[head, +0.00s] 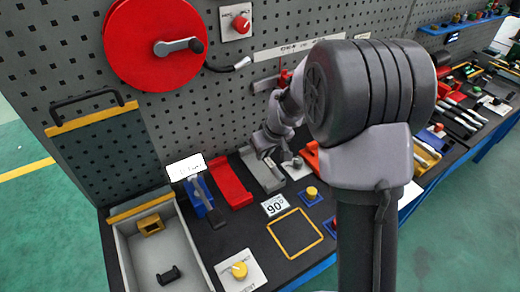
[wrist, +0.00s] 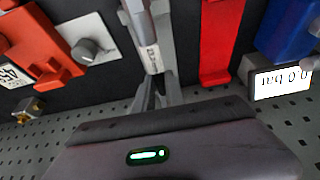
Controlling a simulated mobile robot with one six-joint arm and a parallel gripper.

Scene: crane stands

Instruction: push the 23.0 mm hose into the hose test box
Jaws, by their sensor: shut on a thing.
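My gripper (head: 266,140) reaches down over a grey channel-shaped holder (head: 264,172) on the bench in the head view. In the wrist view, my gripper's narrow dark fingers (wrist: 160,95) are shut on a slim light-grey piece with a small printed label (wrist: 152,58), which looks like the hose. It lies along the grey holder (wrist: 165,45). Its far end runs out of the top of the picture. A white display (head: 187,168), reading 0.0 bar in the wrist view (wrist: 281,82), stands left of the red channel; I cannot tell for sure which part is the hose test box.
A red channel (head: 232,182) lies just left of the grey holder. A white plate with a grey knob (wrist: 88,50) and a red-orange block (wrist: 40,45) lie on its other side. A pegboard wall rises behind, with a red reel (head: 135,50). A grey bin (head: 195,250) stands at left.

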